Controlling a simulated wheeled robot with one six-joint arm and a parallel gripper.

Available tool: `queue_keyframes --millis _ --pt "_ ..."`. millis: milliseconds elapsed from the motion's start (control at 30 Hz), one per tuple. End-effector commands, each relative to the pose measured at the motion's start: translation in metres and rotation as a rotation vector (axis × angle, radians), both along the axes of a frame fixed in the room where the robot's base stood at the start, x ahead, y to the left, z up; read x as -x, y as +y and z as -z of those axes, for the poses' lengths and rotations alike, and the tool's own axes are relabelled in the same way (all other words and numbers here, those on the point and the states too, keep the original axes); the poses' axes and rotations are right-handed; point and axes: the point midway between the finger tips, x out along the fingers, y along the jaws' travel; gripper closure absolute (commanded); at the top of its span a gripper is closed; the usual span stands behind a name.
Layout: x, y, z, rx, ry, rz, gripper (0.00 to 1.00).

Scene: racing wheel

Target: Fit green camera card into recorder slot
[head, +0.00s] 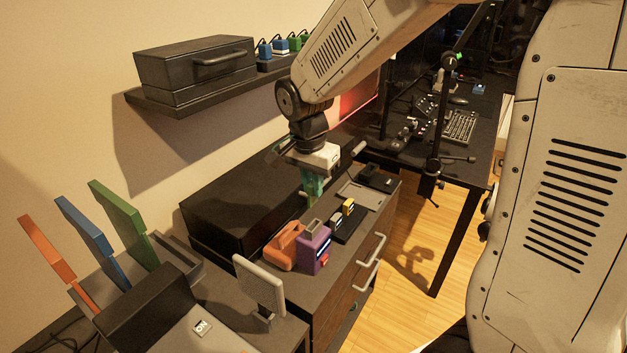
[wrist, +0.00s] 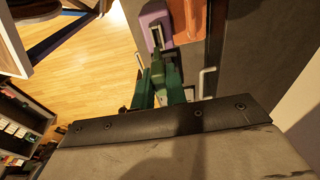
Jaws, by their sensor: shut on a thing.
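My gripper (head: 314,183) hangs over the dark cabinet top, pointing down, beyond the purple and orange units in the head view. It is shut on a green piece, apparently the green camera card; in the wrist view this green piece (wrist: 160,74) is hard to tell apart from the green fingers. A purple unit (head: 312,249) with a pale grey recess on top stands near the cabinet's front edge. It also shows ahead of the fingertips in the wrist view (wrist: 154,20). I cannot tell for certain which unit is the recorder; its slot is not clearly visible.
An orange unit (head: 286,246) stands beside the purple one. A black holder (head: 348,228) with small yellow and grey pieces lies nearby. A long black case (head: 238,198) lines the wall side. A grey upright panel (head: 259,284) stands nearer. Drawer handles (head: 370,249) stick out in front.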

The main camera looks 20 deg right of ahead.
Motion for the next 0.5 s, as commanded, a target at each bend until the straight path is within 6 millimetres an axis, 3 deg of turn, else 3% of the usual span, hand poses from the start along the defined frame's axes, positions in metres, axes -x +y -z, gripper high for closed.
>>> queue_keyframes --millis 500 --pt "0.000 -0.003 0.046 0.000 0.002 0.004 1.00"
